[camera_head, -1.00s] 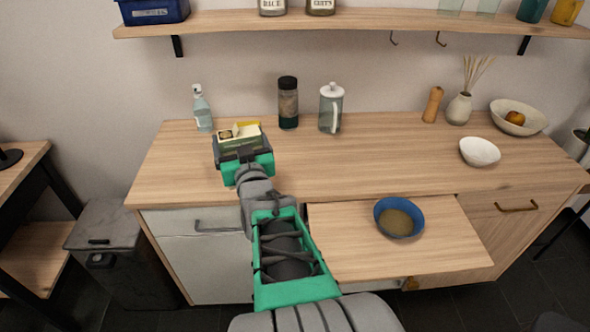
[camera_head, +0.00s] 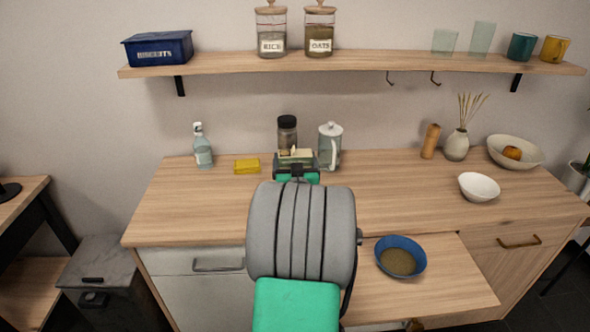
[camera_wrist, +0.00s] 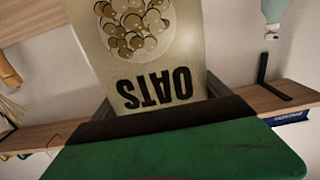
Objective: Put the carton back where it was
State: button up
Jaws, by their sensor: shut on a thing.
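The carton (camera_wrist: 150,60) fills the upper middle of the wrist view. It is pale, with a picture of round flakes and the word OATS, seen upside down. My gripper (camera_head: 297,170) is shut on it over the back of the counter. In the head view only the carton's top part (camera_head: 296,155) shows above the green gripper; my arm hides what lies below. The carton is in front of the dark-lidded jar (camera_head: 287,132) and left of the white-lidded glass jug (camera_head: 330,148). I cannot tell whether it touches the counter (camera_head: 200,205).
A yellow block (camera_head: 246,166) lies left of my gripper, near a clear bottle (camera_head: 203,148). The wall shelf (camera_head: 350,65) above holds a blue biscuit tin (camera_head: 158,48), rice and oats jars, and cups. A blue bowl (camera_head: 401,243) sits on a pulled-out board at the front.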

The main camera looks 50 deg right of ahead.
jog(key=shift+w+d+f, duration=0.15)
jog(key=shift+d+f, duration=0.05)
jog(key=shift+f, duration=0.9)
jog(key=shift+w+d+f, duration=0.15)
jog(key=shift+f, duration=0.9)
jog(key=o, duration=1.5)
jog(key=shift+o, duration=0.2)
